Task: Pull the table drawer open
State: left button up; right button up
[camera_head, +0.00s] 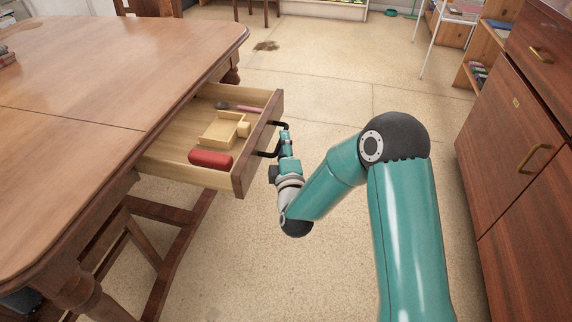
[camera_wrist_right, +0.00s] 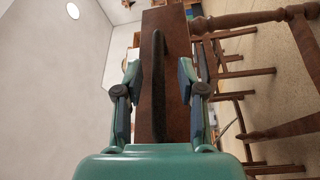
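The table drawer (camera_head: 243,168) stands well out from the wooden table (camera_head: 110,62), with its inside showing. Its black handle (camera_head: 278,124) is a bar on the drawer front. My right gripper (camera_head: 286,133) is at the handle in the head view. In the right wrist view the gripper's two fingers (camera_wrist_right: 159,78) are apart, one on each side of the dark handle bar (camera_wrist_right: 158,60), with gaps beside it. The drawer front (camera_wrist_right: 176,45) lies behind the bar. My left gripper is in neither view.
In the drawer lie a red object (camera_head: 210,160), a pale wooden box (camera_head: 222,131) and a dark-headed tool (camera_head: 222,105). A brown cabinet (camera_head: 510,130) stands at the right. Bare floor (camera_head: 330,95) lies between drawer and cabinet.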

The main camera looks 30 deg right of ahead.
jog(key=v, duration=1)
jog(key=shift+s, duration=0.2)
jog(key=s+a+f+m+g+y, duration=0.2)
jog(key=a+f+g+y, duration=0.1)
jog(key=f, duration=0.7)
jog(key=s+a+f+m+g+y, duration=0.1)
jog(key=s+a+f+g+y, duration=0.2)
jog(key=f, duration=0.7)
jog(key=s+a+f+m+g+y, duration=0.3)
jog(key=s+a+f+m+g, duration=0.15)
jog(key=s, duration=0.35)
jog(key=s+a+f+m+g+y, duration=0.2)
jog(key=s+a+f+m+g, duration=0.3)
jog(key=s, duration=0.3)
notch_tip(320, 180, up, 30)
jog(key=m+g+p, duration=0.1)
jog(key=p, duration=2.9)
jog(key=shift+w+d+r, duration=0.2)
jog(key=shift+w+d, duration=0.1)
jog(key=shift+w, duration=0.05)
